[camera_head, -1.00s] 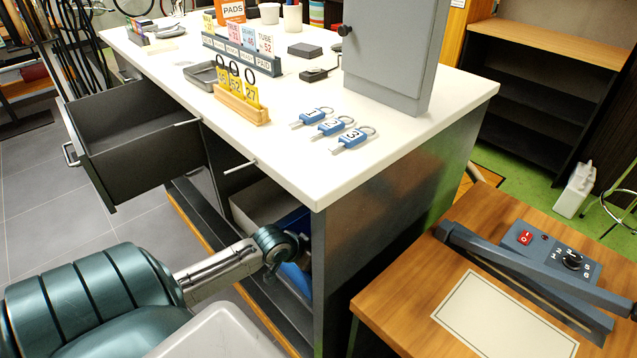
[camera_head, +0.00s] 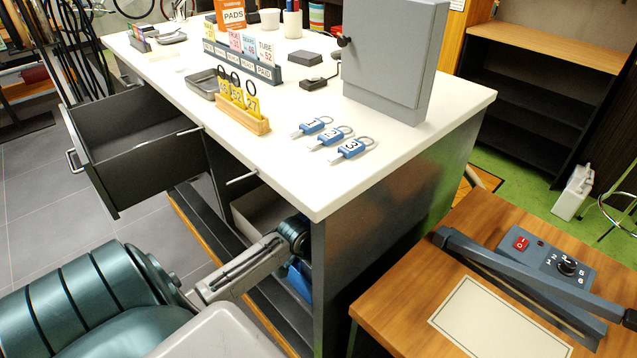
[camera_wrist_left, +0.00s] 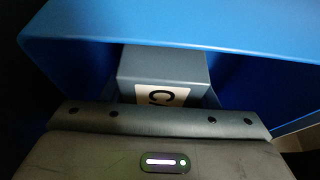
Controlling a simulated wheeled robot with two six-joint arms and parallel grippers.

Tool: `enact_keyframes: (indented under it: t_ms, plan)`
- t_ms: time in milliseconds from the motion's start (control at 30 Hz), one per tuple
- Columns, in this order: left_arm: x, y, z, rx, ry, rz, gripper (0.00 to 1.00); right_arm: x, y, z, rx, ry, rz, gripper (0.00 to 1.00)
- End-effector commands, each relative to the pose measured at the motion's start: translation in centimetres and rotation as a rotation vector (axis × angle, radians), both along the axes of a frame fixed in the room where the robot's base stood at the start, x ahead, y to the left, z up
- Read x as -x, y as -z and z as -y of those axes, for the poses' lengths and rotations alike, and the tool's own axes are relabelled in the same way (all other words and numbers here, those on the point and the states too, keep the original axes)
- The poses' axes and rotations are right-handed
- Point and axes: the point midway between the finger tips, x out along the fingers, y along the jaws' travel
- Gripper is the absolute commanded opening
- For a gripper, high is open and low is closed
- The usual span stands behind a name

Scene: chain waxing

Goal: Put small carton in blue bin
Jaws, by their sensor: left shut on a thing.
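The blue bin (camera_head: 300,282) is low in the open cabinet under the white counter, mostly hidden by my left arm. In the left wrist view its blue walls (camera_wrist_left: 70,70) and rim fill much of the frame. My left gripper (camera_wrist_left: 160,122) is at the bin, and its wrist (camera_head: 294,232) reaches into the cabinet opening in the head view. It is shut on a small grey box (camera_wrist_left: 165,65) with a white label starting "CA", seemingly the small carton. The box shows against the bin's blue walls; whether it touches the bin cannot be told. My right gripper is out of view.
An open dark drawer (camera_head: 140,145) juts out left of the cabinet opening. The counter's white edge (camera_head: 290,195) overhangs it, and the cabinet's dark side panel (camera_head: 375,230) stands right. A wooden table (camera_head: 405,300) with a sealer stands at the right.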

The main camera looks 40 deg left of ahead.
Motion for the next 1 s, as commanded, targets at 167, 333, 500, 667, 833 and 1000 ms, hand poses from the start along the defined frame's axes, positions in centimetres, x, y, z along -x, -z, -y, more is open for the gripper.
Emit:
enact_keyframes:
  t_ms: [167, 333, 500, 667, 833, 1000]
  plan:
    - [0.0, 0.6, 0.0, 0.0, -0.001, -0.001, 0.26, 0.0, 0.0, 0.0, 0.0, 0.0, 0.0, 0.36]
    - [0.0, 0.9, 0.0, 0.0, 0.0, 0.0, 0.26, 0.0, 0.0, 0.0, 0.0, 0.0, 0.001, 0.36]
    - [0.0, 0.9, 0.0, 0.0, 0.0, -0.001, 0.76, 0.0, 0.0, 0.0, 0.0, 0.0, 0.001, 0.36]
    - [0.0, 0.9, 0.0, 0.0, 0.0, 0.0, 0.76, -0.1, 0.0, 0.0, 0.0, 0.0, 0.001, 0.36]
    - [0.0, 0.6, 0.0, -0.001, 0.0, 0.0, 0.76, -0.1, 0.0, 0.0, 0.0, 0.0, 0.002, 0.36]
    - [0.4, -1.4, -0.2, -0.004, 0.002, 0.001, 0.76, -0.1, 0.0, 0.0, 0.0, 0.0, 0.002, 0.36]
